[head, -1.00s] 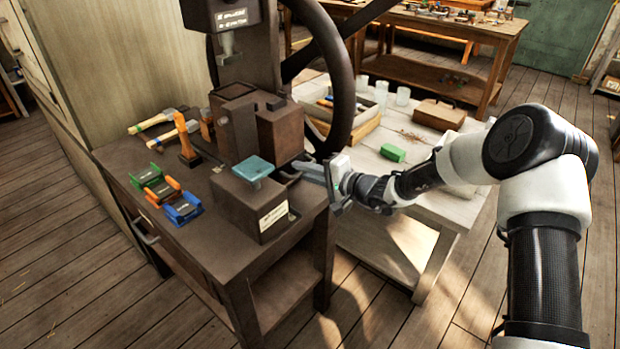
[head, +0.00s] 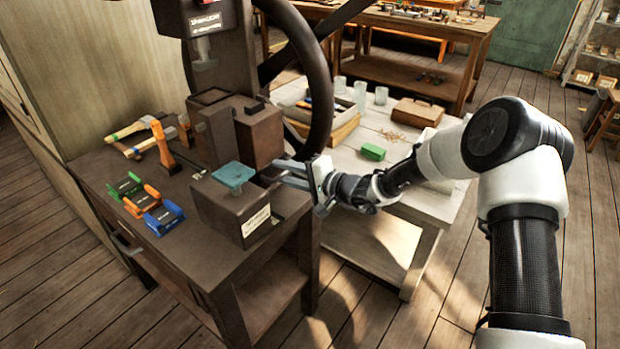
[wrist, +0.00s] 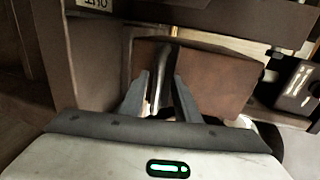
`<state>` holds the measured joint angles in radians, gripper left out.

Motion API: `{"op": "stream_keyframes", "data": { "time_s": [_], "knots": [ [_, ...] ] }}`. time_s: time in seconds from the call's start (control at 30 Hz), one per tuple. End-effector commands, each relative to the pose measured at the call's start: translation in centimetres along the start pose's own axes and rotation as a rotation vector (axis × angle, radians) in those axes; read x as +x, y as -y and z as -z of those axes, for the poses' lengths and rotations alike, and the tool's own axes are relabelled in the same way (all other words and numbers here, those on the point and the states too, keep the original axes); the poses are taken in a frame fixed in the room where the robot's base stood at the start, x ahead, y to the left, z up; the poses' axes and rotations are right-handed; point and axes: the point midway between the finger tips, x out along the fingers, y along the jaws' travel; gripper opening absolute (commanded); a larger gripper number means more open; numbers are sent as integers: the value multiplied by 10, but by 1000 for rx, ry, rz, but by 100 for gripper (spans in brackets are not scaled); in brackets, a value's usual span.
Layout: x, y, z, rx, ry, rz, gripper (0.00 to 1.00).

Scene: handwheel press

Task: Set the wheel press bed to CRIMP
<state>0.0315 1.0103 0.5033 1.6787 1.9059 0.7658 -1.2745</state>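The wheel press stands on a dark bench, with a large dark handwheel (head: 318,92) and an upright column. Low on the bench is a dark block (head: 225,208) with a teal pad (head: 233,174) on top and a pale label (head: 256,220), too small to read. My gripper (head: 280,172) is just right of this block, below the handwheel, pointing left. In the wrist view my gripper (wrist: 161,80) has its fingers apart, with a thin metallic strip (wrist: 164,75) between them. I cannot tell whether they touch it. A brown block (wrist: 215,82) lies beyond the fingers.
Green (head: 125,186), orange (head: 142,201) and blue (head: 164,217) holders and hammers (head: 135,148) lie on the bench's left. A pale table (head: 400,160) on the right holds a green block (head: 373,152), jars and a wooden tray. Floor is clear in front.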

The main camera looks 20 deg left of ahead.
Motion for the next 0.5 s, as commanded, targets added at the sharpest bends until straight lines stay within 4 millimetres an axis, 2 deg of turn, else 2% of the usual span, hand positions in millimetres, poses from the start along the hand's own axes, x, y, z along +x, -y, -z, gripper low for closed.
{"op": "stream_keyframes", "data": {
  "time_s": [0.5],
  "knots": [
    [-122, -1, 2, 1, -5, -6, 29]
  ]
}}
